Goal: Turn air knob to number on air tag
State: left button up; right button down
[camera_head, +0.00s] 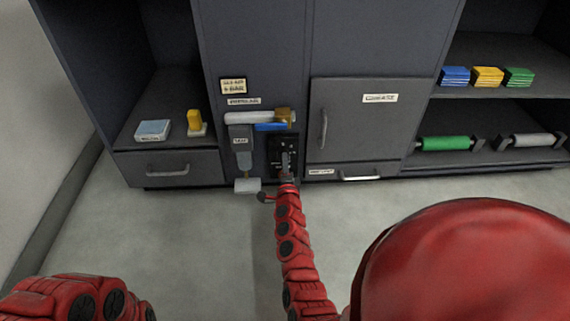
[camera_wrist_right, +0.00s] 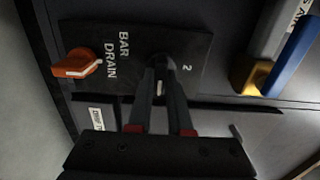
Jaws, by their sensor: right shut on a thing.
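The black control panel (camera_head: 276,142) is on the cabinet front, low at the middle in the head view. In the right wrist view, the panel (camera_wrist_right: 82,32) carries the words BAR and DRAIN and a numeral 2. My right gripper (camera_wrist_right: 160,72) is shut on the dark air knob (camera_wrist_right: 159,88) on this panel. The fingers cover most of the knob; a small pale mark shows between them. In the head view my right gripper (camera_head: 286,172) reaches the panel from below. A tag (camera_head: 233,86) is above; its writing is too small to read. My left gripper is out of view.
An orange knob (camera_wrist_right: 82,63) with a white pointer sits beside DRAIN. A blue bar (camera_head: 270,127) and brass fitting (camera_head: 285,114) are just above the panel. A closed door (camera_head: 365,125) is to the right, a drawer (camera_head: 168,169) to the left. The floor in front is clear.

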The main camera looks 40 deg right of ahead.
dwell(0.5)
jog(key=c, duration=0.8)
grip_release()
jog(key=shift+c, duration=0.2)
